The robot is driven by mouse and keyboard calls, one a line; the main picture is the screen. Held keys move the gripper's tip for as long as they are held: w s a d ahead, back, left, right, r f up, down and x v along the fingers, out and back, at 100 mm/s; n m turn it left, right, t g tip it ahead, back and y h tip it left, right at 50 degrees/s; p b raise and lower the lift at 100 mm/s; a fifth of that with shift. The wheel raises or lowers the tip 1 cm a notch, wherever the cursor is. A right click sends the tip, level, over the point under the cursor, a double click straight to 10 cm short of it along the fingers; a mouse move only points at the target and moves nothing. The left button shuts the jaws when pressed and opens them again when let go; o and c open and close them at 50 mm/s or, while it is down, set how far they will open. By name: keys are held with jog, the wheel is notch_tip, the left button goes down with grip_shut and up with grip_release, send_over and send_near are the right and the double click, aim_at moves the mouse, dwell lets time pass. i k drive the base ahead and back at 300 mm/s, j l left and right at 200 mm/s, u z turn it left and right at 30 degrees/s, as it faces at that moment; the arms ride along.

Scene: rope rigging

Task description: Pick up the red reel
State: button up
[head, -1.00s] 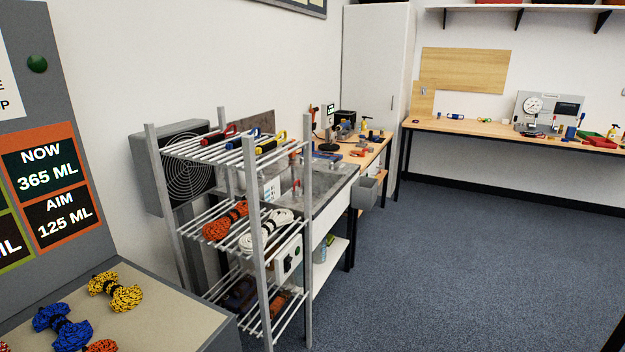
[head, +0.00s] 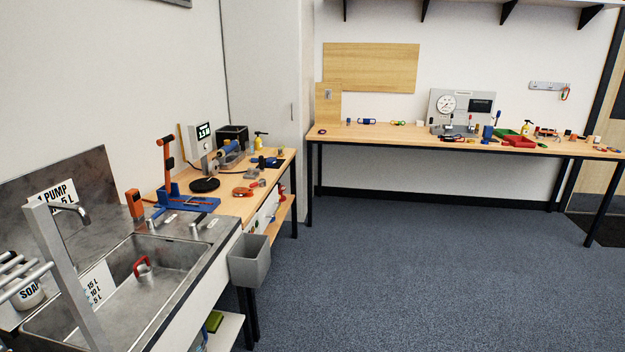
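I cannot make out the red reel for certain. A small flat orange-red item (head: 243,191) lies on the left wooden bench (head: 232,207), near its front edge; it is too small to tell what it is. A red tray (head: 519,141) and other small coloured items lie on the far bench (head: 400,133). My gripper is not in view.
A steel sink (head: 120,285) with a red-handled plug (head: 142,268) is at the near left, beside part of a metal rack (head: 65,270). A grey bin (head: 250,260) hangs at the bench's front. The blue carpet (head: 400,270) is clear in the middle and right.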

aim_at(281, 188)
jog(key=i+z, duration=0.15)
jog(key=i, duration=1.65)
jog(key=i+l+u, duration=0.15)
jog(key=i, duration=0.3)
jog(key=i+l+u, duration=0.1)
jog(key=i, duration=0.35)
jog(key=i+l+u, duration=0.15)
jog(key=i, duration=0.25)
jog(key=i+l+u, duration=0.15)
jog(key=i, duration=0.25)
jog(key=i+l+u, duration=0.35)
jog(key=l, duration=0.35)
jog(key=i+l+u, duration=0.1)
jog(key=l+u, duration=0.2)
jog(key=l, duration=0.4)
jog(key=i+l+u, duration=0.15)
jog(key=l+u, duration=0.2)
jog(key=l, duration=0.4)
jog(key=l+u, duration=0.3)
jog(key=l, duration=0.45)
